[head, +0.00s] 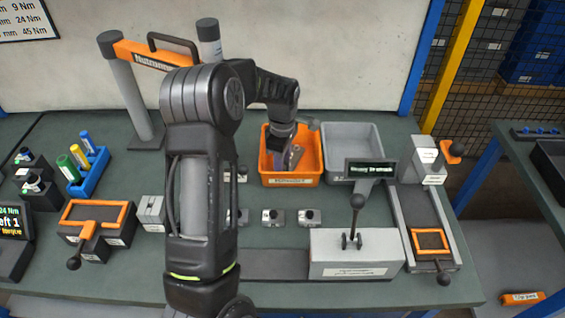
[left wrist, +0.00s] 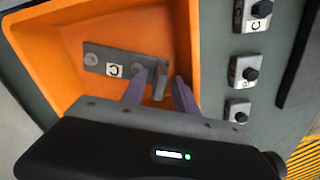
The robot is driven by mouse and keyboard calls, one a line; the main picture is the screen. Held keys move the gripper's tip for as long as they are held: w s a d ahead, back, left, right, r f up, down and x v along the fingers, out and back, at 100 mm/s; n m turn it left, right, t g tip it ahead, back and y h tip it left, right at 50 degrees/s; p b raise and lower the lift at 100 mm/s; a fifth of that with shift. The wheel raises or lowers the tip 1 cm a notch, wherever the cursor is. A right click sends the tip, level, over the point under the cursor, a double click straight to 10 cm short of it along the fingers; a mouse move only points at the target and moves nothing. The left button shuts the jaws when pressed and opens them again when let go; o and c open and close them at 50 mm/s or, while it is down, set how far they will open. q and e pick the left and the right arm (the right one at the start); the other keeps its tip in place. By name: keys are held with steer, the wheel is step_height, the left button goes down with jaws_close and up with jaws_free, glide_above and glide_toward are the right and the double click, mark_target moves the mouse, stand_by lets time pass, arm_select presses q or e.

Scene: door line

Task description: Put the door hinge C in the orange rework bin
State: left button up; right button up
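The door hinge C (left wrist: 101,61), a grey metal plate with round holes and a white label, is inside the orange rework bin (left wrist: 50,45) in the left wrist view. The label's letter looks like a turned C. My left gripper (left wrist: 160,93) reaches down into the bin with its two purplish fingers apart. The hinge's barrel end shows between the fingers, with visible gaps beside it. In the head view the bin (head: 266,160) stands at the back middle of the bench, and my left gripper (head: 292,155) is inside it. The hinge cannot be made out there. My right gripper is not in view.
A grey bin (head: 352,138) stands right beside the orange one. Several small knobbed blocks (head: 272,217) sit in front. A white lever fixture (head: 355,255) and a small display (head: 371,171) are to the right. An orange-topped post frame (head: 140,55) stands back left.

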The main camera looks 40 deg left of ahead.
arm_select(q)
step_height(320, 180, up, 12)
steer(key=p, duration=0.7)
steer(key=shift+f, duration=0.15)
